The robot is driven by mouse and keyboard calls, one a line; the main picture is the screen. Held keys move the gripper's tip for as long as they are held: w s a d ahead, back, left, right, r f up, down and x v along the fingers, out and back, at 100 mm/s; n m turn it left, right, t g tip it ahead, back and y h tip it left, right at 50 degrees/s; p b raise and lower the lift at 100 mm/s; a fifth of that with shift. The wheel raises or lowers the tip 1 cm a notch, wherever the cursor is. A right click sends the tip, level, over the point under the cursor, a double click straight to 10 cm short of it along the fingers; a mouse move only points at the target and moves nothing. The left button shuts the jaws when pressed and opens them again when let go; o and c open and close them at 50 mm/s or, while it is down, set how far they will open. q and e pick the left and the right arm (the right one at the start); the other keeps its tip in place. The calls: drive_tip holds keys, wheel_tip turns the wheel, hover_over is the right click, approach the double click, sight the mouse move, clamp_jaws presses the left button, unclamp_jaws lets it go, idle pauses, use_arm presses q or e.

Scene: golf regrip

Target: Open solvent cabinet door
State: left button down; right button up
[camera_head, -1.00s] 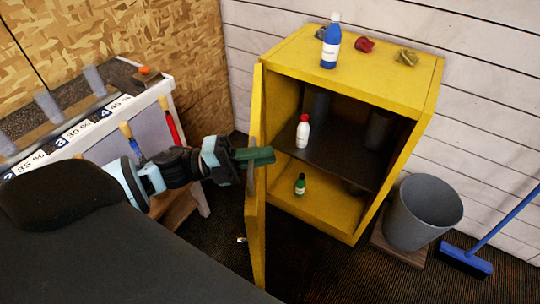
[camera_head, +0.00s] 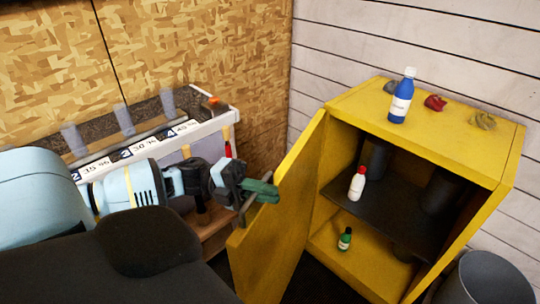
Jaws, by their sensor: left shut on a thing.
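The yellow solvent cabinet (camera_head: 440,149) stands at the right with its front open to view. Its door (camera_head: 285,222) is swung out to the left, with a broad yellow face showing. A grey bar handle (camera_head: 243,212) shows near the door's free edge. My left gripper (camera_head: 259,191), with dark green fingers, is shut at this handle, and the fingers partly hide the contact. Inside the cabinet, a white bottle with a red cap (camera_head: 357,184) stands on the dark shelf. A small green bottle (camera_head: 345,239) stands on the cabinet floor. My right gripper is not in view.
A blue bottle (camera_head: 400,98), a red crumpled rag (camera_head: 435,103) and a tan one (camera_head: 482,121) are on the cabinet top. A grey bin (camera_head: 487,280) stands at the lower right. A bench (camera_head: 150,140) with labelled slots is behind my left arm.

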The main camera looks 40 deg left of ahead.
use_arm(q)
drive_tip(key=c, duration=1.5)
unclamp_jaws()
drive_tip(key=v, duration=0.8)
drive_tip(key=shift+b, duration=0.4)
drive_tip(key=shift+d, duration=0.1)
